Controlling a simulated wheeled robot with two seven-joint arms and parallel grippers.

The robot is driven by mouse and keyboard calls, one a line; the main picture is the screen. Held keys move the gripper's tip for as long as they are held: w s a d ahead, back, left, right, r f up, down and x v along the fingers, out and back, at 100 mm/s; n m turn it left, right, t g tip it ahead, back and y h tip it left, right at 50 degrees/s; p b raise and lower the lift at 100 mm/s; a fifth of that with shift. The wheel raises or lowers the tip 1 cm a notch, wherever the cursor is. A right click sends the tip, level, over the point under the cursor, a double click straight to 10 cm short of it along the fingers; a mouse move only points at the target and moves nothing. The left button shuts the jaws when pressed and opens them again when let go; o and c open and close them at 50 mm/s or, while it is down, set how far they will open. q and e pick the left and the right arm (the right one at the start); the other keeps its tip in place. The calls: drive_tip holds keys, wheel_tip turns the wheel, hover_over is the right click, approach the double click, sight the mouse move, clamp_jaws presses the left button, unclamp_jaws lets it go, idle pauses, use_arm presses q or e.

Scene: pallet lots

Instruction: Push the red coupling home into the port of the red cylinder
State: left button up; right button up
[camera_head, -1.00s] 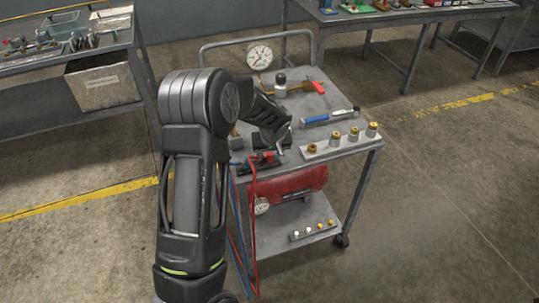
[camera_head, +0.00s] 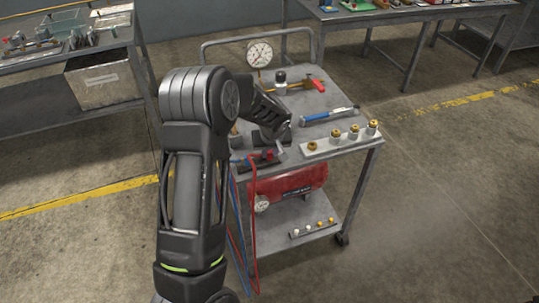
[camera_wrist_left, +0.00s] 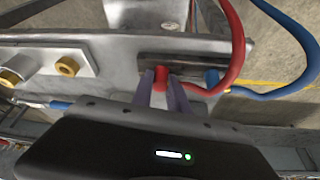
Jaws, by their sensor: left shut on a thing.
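The red cylinder (camera_head: 292,182) lies on the lower shelf of a grey cart, with a small gauge (camera_head: 262,203) at its left end. My left gripper (camera_head: 279,149) is at the left front of the cart's top, above the cylinder. In the left wrist view its two fingers are closed on the red coupling (camera_wrist_left: 161,78), beside a dark block (camera_wrist_left: 200,60). The red hose (camera_wrist_left: 237,45) loops to the right of it. A blue coupling (camera_wrist_left: 212,77) sits further right. The cylinder's port cannot be made out. My right gripper is not in view.
The cart's top (camera_head: 305,100) holds a large dial gauge (camera_head: 259,54), a red-headed hammer (camera_head: 315,85), a blue-handled tool (camera_head: 328,115) and a pale strip with brass fittings (camera_head: 325,147). Red and blue hoses hang at the cart's left. Floor to the right is clear.

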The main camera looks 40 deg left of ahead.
sight(269, 151)
use_arm(q)
clamp_jaws()
drive_tip(key=shift+r, duration=0.15)
wheel_tip(269, 151, up, 10)
drive_tip(key=shift+f+b, duration=0.1)
drive_tip(key=shift+b, duration=0.8)
drive_tip(key=s+d+m+h, duration=0.1)
drive_tip(key=d+m, duration=0.3)
drive_tip(key=d, duration=0.7)
drive_tip(key=s+d+f+m+t+h, duration=0.1)
drive_tip(key=s+d+m+h, duration=0.1)
drive_tip(key=d, duration=1)
drive_tip(key=s+m, duration=0.1)
drive_tip(key=m, duration=0.1)
drive_tip(key=shift+d+f+m, duration=0.2)
drive_tip(key=shift+f+m, duration=0.1)
drive_tip(key=shift+m, duration=0.1)
